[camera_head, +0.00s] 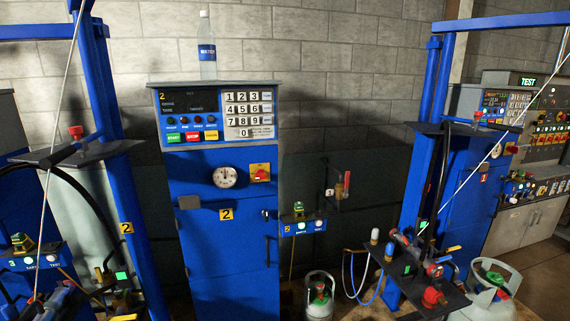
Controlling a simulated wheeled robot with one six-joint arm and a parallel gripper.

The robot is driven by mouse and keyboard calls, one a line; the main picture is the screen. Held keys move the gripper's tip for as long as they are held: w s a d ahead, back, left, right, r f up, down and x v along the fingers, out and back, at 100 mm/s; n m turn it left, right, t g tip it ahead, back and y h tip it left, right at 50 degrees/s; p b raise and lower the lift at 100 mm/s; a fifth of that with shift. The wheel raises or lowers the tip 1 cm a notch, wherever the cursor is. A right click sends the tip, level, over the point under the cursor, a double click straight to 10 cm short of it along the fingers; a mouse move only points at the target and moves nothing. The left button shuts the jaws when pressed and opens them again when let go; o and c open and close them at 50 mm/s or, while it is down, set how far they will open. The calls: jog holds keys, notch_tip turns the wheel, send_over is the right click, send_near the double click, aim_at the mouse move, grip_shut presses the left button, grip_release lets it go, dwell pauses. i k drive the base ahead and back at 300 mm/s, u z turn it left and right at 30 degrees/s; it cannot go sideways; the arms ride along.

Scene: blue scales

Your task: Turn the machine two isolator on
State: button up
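The machine two cabinet (222,265) is blue and stands left of centre, with a yellow plate marked 2 (226,214) on its front. Its isolator (260,173) is a red rotary knob on a yellow plate, at the upper right of the cabinet front, beside a round white dial gauge (225,176). The knob's handle looks about horizontal, but it is too small to read its position labels. My gripper is not in view.
Above the isolator is a control panel with a number keypad (248,110) and green, red and yellow buttons (192,137). A water bottle (207,50) stands on top. Blue frames (125,190) flank the cabinet. A shelf with fittings (425,265) and gas cylinders (320,298) stand to the right.

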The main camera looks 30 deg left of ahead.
aim_at(259, 173)
jog(key=i, duration=1.65)
jog(key=u, duration=1.3)
jog(key=i, duration=0.35)
jog(key=u, duration=2.15)
